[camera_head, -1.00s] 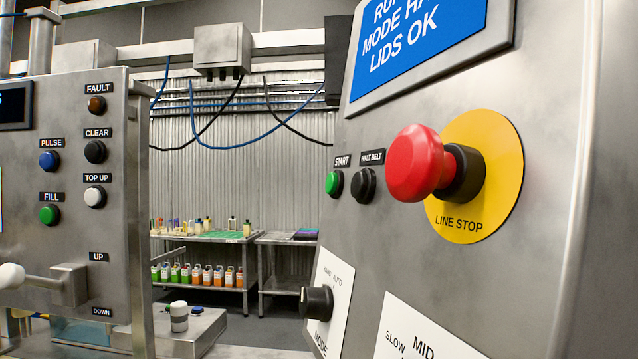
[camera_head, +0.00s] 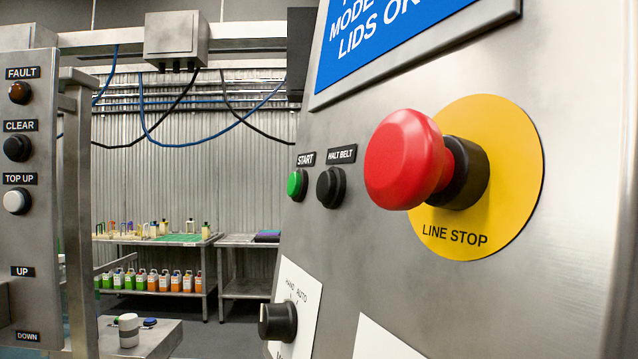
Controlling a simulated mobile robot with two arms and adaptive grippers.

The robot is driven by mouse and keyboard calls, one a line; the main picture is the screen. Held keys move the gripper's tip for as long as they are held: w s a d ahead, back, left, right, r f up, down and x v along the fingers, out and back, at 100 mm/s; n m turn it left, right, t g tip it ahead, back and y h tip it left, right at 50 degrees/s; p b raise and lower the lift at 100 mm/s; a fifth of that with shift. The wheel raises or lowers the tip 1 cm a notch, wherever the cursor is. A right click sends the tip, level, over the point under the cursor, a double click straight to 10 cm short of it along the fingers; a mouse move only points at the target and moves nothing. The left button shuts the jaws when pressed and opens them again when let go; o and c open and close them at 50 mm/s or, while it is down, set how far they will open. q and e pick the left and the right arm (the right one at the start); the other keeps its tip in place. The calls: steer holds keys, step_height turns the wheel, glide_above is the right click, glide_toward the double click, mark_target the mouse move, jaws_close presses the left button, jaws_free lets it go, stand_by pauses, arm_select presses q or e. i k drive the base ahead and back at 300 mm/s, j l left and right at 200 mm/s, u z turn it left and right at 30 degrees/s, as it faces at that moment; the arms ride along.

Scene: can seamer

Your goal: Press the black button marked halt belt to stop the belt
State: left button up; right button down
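The black halt belt button (camera_head: 331,187) is on the grey metal panel, under a black label reading HALT BELT (camera_head: 342,155). It sits just right of the green START button (camera_head: 297,185) and left of the large red LINE STOP mushroom button (camera_head: 404,160). The red button stands out from a yellow disc (camera_head: 497,215). Nothing covers the black button. Neither of my grippers shows in the head view.
A black mode knob (camera_head: 278,322) is lower on the same panel, and a blue screen (camera_head: 385,35) is above. Another panel (camera_head: 32,235) with FAULT, CLEAR and TOP UP stands at left. Behind the gap are shelves with bottles (camera_head: 160,281).

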mark_target(326, 185)
steer(key=j+z, duration=0.1)
steer(key=z, duration=0.4)
steer(key=k+j+z, duration=0.2)
steer(key=j, duration=0.2)
steer(key=j+z, duration=0.15)
steer(key=j, duration=0.25)
steer(key=k+j+z, duration=0.2)
steer(key=j, duration=0.2)
steer(key=k+j+z, duration=0.2)
steer(key=j, duration=0.15)
steer(key=k+j, duration=0.1)
steer(key=j, duration=0.15)
steer(key=k+j, duration=0.1)
steer(key=j, duration=0.2)
steer(key=k+j, duration=0.1)
steer(key=j, duration=0.15)
